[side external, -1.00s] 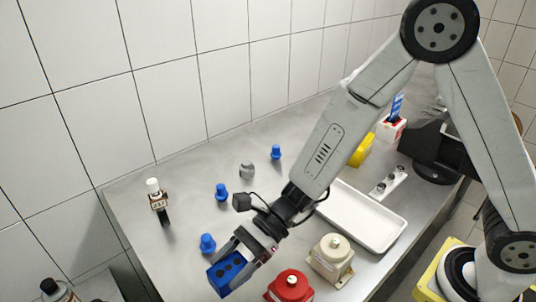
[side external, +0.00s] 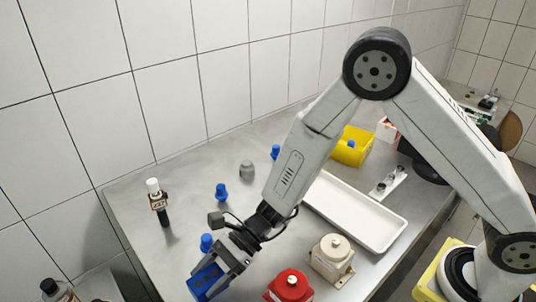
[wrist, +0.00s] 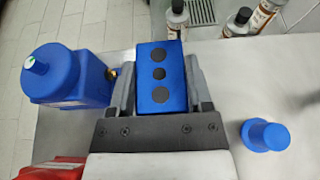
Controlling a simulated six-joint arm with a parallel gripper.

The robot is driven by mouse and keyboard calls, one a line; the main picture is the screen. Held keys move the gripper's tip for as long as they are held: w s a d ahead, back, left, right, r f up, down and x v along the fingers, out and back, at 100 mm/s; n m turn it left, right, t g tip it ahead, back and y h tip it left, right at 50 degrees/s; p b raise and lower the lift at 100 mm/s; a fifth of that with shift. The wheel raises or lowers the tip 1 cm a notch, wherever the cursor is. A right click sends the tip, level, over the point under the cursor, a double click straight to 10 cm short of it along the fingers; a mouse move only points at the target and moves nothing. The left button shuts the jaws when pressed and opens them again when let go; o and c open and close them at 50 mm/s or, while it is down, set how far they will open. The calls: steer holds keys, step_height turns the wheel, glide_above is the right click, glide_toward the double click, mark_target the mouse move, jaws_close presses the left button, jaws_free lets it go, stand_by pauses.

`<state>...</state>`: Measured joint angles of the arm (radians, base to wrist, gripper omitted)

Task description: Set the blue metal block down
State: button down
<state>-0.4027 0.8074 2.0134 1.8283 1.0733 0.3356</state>
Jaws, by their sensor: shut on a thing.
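The blue metal block (side external: 205,281) is held in my gripper (side external: 213,276) at the bottom of the side view. In the wrist view, the block (wrist: 160,58) shows its face with several dark round spots, and the fingers of my gripper (wrist: 161,80) press on its two sides. The lower part of the block is cut off or hidden in the side view. I cannot tell whether it touches the table.
A red pump (side external: 290,286) and a cream pump (side external: 332,258) stand to the right. A blue pump (wrist: 70,78) is left of the block in the wrist view. A small blue peg (wrist: 265,135) is at right. A white tray (side external: 352,212) lies farther back.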

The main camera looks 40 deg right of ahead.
mark_target(214, 281)
steer(key=shift+f, duration=1.65)
steer(key=shift+f, duration=0.15)
jaws_free()
steer(key=shift+w+d+r, duration=0.1)
steer(key=shift+d+r, duration=0.25)
steer(key=shift+d, duration=0.1)
steer(key=v, duration=1.1)
